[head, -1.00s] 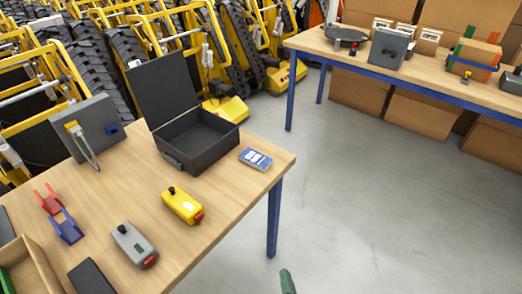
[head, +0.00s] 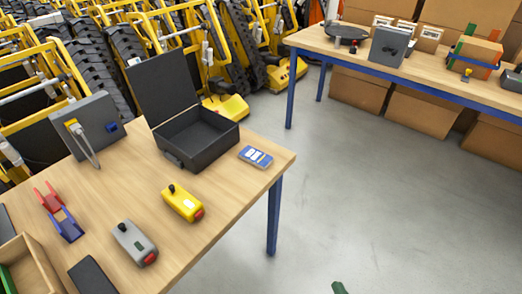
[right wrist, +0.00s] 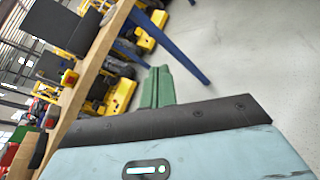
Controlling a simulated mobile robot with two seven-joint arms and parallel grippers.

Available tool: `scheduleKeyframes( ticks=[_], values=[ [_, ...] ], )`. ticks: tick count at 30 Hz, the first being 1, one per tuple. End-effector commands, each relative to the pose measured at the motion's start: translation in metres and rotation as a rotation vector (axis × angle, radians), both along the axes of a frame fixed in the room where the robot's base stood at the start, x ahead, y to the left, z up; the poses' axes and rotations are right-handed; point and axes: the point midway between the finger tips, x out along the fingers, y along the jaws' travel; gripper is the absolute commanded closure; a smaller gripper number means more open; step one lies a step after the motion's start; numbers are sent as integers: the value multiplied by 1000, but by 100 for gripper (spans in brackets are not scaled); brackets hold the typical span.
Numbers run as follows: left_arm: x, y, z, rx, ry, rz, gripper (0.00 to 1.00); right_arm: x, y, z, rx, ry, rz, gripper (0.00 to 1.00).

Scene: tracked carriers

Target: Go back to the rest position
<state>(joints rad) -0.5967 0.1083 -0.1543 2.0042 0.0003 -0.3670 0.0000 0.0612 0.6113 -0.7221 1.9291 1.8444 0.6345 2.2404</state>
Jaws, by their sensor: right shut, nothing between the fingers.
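My right gripper (head: 339,287) shows only as a green fingertip at the bottom edge of the head view, over the bare floor to the right of the near table (head: 235,215). In the right wrist view its green fingers (right wrist: 157,88) lie together, shut, with nothing between them. The table edge and a blue table leg (right wrist: 170,45) show beyond them, apart from the fingers. My left gripper is in neither view.
On the near table are an open black case (head: 197,138), a yellow remote (head: 183,202), a grey remote (head: 134,242), a blue-white card (head: 255,157) and a grey box (head: 88,125). A second table (head: 450,82) stands at the back right. Grey floor (head: 380,190) lies clear between them.

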Motion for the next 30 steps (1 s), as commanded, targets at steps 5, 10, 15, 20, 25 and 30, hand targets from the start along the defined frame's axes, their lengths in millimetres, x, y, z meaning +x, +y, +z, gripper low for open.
scheduleKeyframes(
  ticks=[5,10,15,20,25,30],
  values=[
    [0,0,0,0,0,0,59,-13,7,6,-282,-105,148,100],
    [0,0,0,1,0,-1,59,-29,10,8,-628,-226,314,100],
    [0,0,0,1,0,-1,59,-57,12,1,-1120,-387,548,100],
    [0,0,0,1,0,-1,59,-91,7,-18,-1646,-559,821,100],
    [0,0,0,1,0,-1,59,-130,-14,-47,-2183,-756,1163,100],
    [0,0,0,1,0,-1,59,-166,-47,-74,2548,945,-1499,100]
  ],
)
